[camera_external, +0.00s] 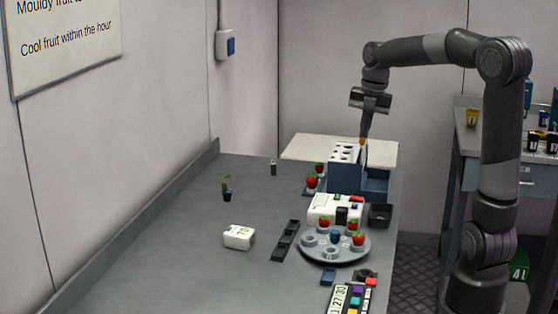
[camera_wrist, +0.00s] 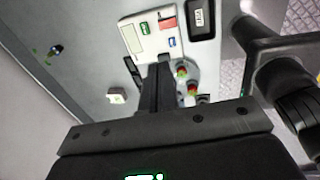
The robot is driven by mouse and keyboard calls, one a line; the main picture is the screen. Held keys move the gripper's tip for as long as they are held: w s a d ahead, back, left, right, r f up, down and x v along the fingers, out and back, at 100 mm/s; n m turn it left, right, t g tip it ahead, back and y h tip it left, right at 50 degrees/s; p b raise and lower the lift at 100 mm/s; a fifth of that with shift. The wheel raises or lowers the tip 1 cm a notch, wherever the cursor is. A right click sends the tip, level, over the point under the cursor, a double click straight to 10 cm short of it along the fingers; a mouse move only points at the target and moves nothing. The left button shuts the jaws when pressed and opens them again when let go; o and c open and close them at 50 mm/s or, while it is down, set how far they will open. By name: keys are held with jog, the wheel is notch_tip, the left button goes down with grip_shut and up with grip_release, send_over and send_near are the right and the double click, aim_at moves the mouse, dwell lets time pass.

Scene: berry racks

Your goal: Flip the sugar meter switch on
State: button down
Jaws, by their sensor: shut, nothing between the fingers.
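A white box device (camera_external: 322,212) stands mid-bench with a black part on its front and small red and green marks on top. It may be the sugar meter, but its label is too small to read. In the wrist view its white top (camera_wrist: 133,38) carries a green mark, a red block (camera_wrist: 167,21) and a blue mark. I cannot tell which is the switch or how it is set. My gripper (camera_external: 363,139) is shut and empty, pointing down, raised above the bench. Its dark fingers (camera_wrist: 157,72) overlap the device's near edge in the wrist view.
A round grey plate (camera_external: 333,255) with strawberries and cups stands in front of the device. A black tray (camera_external: 381,215) is to its right and a blue rack (camera_external: 375,186) behind. A small white box (camera_external: 238,237) and dark strip (camera_external: 285,241) lie left. The bench's left is mostly clear.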

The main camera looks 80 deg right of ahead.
aim_at(352, 196)
jog(key=f, duration=0.6)
jog(key=w+f, duration=0.1)
jog(key=f, duration=0.5)
jog(key=w+f, duration=0.1)
jog(key=f, duration=0.5)
